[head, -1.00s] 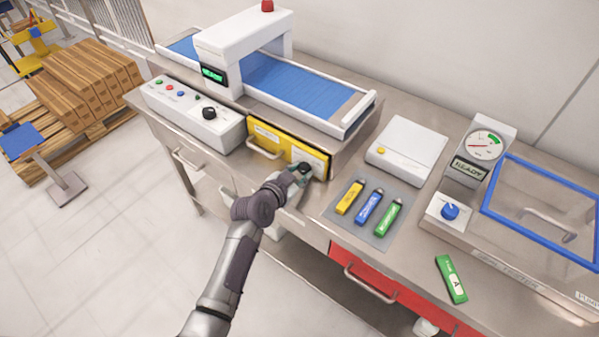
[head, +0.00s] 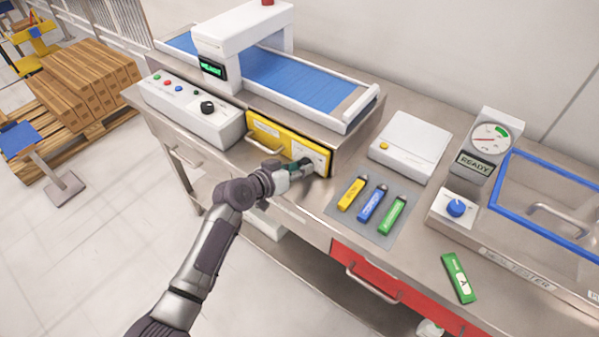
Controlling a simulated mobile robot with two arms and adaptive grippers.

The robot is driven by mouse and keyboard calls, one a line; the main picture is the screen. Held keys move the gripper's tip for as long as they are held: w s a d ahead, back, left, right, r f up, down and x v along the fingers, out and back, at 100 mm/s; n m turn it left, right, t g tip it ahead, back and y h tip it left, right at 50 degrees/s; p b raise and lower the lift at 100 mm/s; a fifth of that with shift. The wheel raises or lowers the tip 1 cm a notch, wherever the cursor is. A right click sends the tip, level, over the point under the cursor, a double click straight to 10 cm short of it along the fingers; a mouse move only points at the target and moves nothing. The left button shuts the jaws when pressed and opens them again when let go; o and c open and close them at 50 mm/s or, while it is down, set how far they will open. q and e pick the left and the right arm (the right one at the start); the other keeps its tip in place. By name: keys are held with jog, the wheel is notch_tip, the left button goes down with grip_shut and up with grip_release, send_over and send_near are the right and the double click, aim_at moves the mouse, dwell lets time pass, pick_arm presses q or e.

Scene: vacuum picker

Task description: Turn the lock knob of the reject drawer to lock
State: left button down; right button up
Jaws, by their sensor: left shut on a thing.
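The reject drawer (head: 262,131) is the yellow front with a metal bar handle (head: 266,147), under the belt machine. It looks shut. A white lock plate (head: 312,154) is on its right end. My left gripper (head: 303,168) reaches in from the lower left and is shut on the dark lock knob at this plate. The fingers cover most of the knob, so I cannot tell which way it points. My right gripper is not in view.
A control box with a black knob (head: 207,107) stands left of the drawer. Yellow, blue and green sticks lie on a grey mat (head: 338,215) to the right. A blue knob (head: 456,208) and a red drawer (head: 372,282) are further right.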

pick_arm(q)
jog(key=n+h+b, duration=0.1)
jog(key=b, duration=0.1)
jog(key=n+h+b, duration=0.1)
jog(key=n+b, duration=0.1)
jog(key=n+g+b, duration=0.1)
jog(key=b, duration=0.1)
jog(key=shift+w+a+f+n+h, duration=0.1)
jog(key=shift+a+f+n+h, duration=0.05)
jog(key=shift+f+n+h, duration=0.2)
jog(key=shift+n+h+b, duration=0.75)
jog(key=shift+n+b, duration=0.4)
jog(key=shift+b, duration=0.05)
jog(key=shift+r+n+h+b, duration=0.15)
jog(key=shift+n+h+b, duration=0.15)
jog(key=shift+n+b, duration=0.4)
jog(key=c, duration=0.8)
grip_release()
